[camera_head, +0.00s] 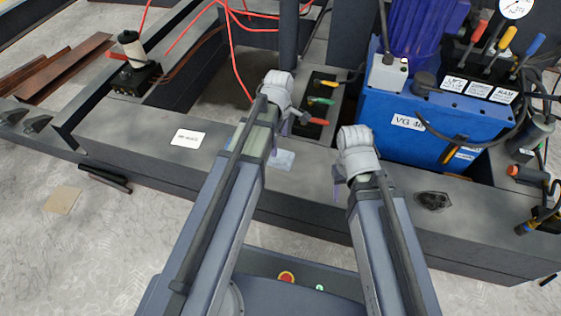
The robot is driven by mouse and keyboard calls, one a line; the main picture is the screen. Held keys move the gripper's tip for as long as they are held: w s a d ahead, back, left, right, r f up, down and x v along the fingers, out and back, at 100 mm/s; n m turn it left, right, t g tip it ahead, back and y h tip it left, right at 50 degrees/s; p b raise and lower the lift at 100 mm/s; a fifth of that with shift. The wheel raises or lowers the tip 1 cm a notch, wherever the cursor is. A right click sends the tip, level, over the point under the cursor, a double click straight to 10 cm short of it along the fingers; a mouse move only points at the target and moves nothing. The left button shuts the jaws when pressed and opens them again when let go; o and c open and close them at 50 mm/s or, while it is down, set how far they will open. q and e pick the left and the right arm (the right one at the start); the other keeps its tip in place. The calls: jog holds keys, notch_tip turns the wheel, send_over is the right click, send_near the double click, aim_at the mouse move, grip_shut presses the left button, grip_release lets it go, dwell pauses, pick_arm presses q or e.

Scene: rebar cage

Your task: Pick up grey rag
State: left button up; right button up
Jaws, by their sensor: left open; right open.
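A dark grey, crumpled-looking patch (433,201) lies on the beam top at right; it looks most like the grey rag, but I cannot be sure. A flat pale blue-grey piece (282,160) lies on the beam near the middle, between my two arms. My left gripper (279,135) is above the beam just left of the pale piece, open, with its fingers mostly hidden by its arm. My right gripper (338,184) is open, left of and apart from the dark patch, its fingers largely hidden behind the wrist.
A long grey beam (140,140) crosses the view. A blue hydraulic unit (425,120) with levers and hoses stands behind it at right. A tool tray (321,105) and a black control box (133,75) are behind the beam. Red cables hang at the top. A white label (187,138) lies left.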

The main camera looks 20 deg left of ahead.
aim_at(280, 156)
pick_arm(q)
jog(key=shift+d+f+b, duration=0.2)
jog(key=shift+f+b, duration=3.7)
jog(key=shift+f, duration=0.05)
jog(key=shift+r, duration=0.1)
jog(key=shift+c, duration=0.2)
jog(key=c, duration=1.2)
notch_tip(280, 156, up, 10)
jog(key=p, duration=1)
